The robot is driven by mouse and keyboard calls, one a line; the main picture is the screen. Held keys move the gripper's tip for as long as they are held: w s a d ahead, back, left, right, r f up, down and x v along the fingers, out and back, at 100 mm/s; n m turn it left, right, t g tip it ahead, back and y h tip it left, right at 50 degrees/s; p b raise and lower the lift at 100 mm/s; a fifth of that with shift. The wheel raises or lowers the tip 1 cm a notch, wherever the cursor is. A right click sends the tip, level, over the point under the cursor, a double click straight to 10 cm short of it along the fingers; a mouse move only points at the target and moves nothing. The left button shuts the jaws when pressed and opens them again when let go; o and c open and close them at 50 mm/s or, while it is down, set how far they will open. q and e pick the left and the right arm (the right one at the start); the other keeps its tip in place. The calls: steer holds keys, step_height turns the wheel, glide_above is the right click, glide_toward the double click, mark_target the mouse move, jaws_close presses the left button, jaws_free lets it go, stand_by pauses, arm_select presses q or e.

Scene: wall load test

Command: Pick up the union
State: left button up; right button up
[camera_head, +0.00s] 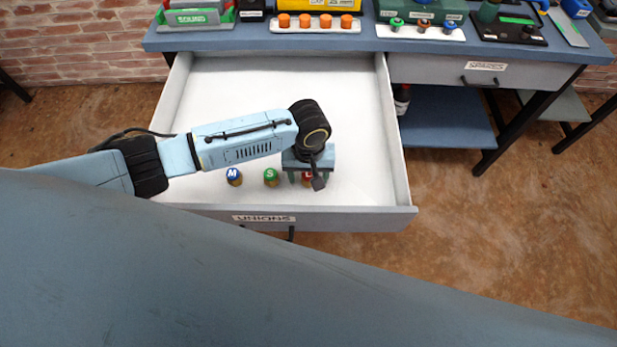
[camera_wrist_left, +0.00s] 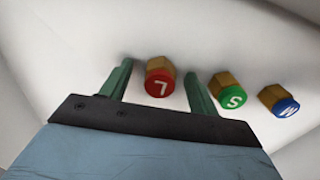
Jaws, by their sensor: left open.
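Three brass unions with coloured caps stand in a row in the open drawer (camera_head: 225,90) labelled UNIONS. The blue M union (camera_head: 235,177) is on the left and the green S union (camera_head: 271,177) is in the middle. The red L union (camera_head: 308,178) is on the right, partly hidden by my left gripper (camera_head: 305,180). In the left wrist view, the red L union (camera_wrist_left: 160,78) lies between the two open green fingers, with a gap visible on each side. The green S union (camera_wrist_left: 229,92) and blue M union (camera_wrist_left: 279,100) are outside the right finger. My right gripper is not in view.
The drawer's front wall (camera_head: 340,218) stands close to the unions. The rest of the drawer floor is bare. A bench top (camera_head: 230,41) behind carries trays and pegs. A shut drawer (camera_head: 430,71) labelled SPARES is at right.

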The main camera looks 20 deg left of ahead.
mark_target(309, 174)
arm_select(q)
steer(key=c, duration=0.9)
steer(key=shift+c, duration=1.1)
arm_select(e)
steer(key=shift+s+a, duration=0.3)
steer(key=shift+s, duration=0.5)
